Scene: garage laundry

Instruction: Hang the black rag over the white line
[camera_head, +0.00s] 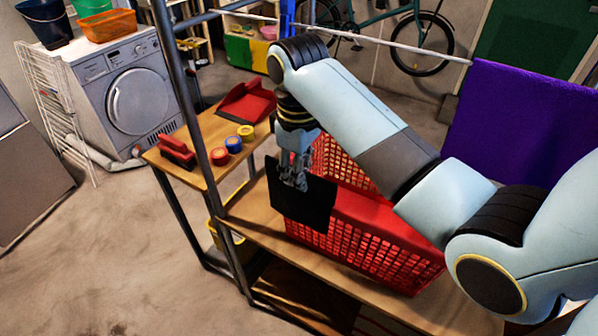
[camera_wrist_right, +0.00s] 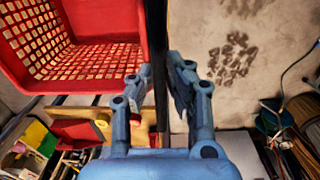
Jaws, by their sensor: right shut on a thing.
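The black rag (camera_head: 310,208) hangs flat and downward from my right gripper (camera_head: 294,182), in front of the near left side of the red basket. In the right wrist view the rag (camera_wrist_right: 156,45) shows nearly edge-on as a dark strip between the fingertips of the right gripper (camera_wrist_right: 160,85), which is shut on it. The white line (camera_head: 425,50) runs across the top of the head view, beyond and above the rag. My right arm crosses in front of part of the line. My left gripper is not in view.
A purple cloth (camera_head: 515,125) hangs at the line's right. The red basket (camera_head: 365,255) stands on the wooden bench (camera_head: 262,229), beside the rag. A side shelf (camera_head: 212,130) holds a dustpan (camera_head: 246,102), a brush (camera_head: 177,152) and tape rolls. A dark frame post (camera_head: 187,100) rises at left.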

